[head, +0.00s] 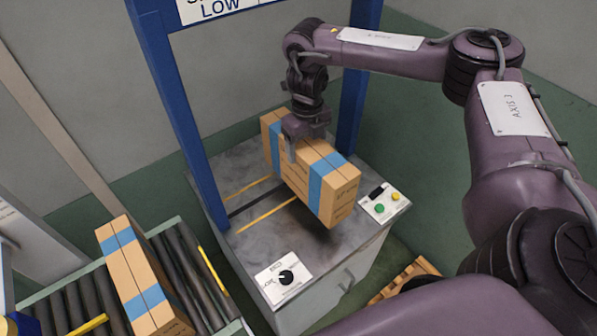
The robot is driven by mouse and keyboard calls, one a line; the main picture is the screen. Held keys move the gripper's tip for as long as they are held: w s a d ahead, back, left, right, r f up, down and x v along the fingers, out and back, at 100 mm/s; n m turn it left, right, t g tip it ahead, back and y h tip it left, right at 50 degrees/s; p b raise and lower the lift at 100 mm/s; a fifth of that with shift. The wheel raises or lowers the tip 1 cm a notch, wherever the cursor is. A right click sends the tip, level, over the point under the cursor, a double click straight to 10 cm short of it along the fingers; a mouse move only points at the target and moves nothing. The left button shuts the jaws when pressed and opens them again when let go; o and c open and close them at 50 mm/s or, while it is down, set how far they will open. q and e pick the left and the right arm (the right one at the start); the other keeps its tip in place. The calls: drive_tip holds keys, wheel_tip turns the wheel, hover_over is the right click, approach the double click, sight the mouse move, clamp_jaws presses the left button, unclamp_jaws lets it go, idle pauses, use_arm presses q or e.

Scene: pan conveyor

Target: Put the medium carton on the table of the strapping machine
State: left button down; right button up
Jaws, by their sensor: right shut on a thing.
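A brown carton with blue tape bands (335,190) is in my right gripper (296,150), which is shut on its upper edge. The carton is over the right part of the strapping machine's grey table (240,160), under the blue arch (180,100). A dark shadow lies below its near end, which looks slightly raised; I cannot tell whether any part touches the table. My left gripper is not in view.
Another blue-taped carton (135,275) lies on the roller conveyor (185,265) at lower left. A knob panel (283,280) and a button panel (385,204) sit at the table's near and right edges. A wooden pallet (410,275) shows at lower right. The table's left part is clear.

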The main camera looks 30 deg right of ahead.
wheel_tip(320, 180, down, 6)
drive_tip(key=shift+f+p, duration=0.15)
drive_tip(key=shift+p, duration=0.65)
drive_tip(key=shift+w+f, duration=0.1)
drive_tip(key=shift+f, duration=0.4)
drive_tip(key=o, duration=1.9)
drive_tip(key=shift+f, duration=0.15)
drive_tip(key=shift+r, duration=0.6)
wheel_tip(320, 180, up, 7)
drive_tip(key=shift+f+b, duration=0.2)
drive_tip(key=shift+b, duration=0.75)
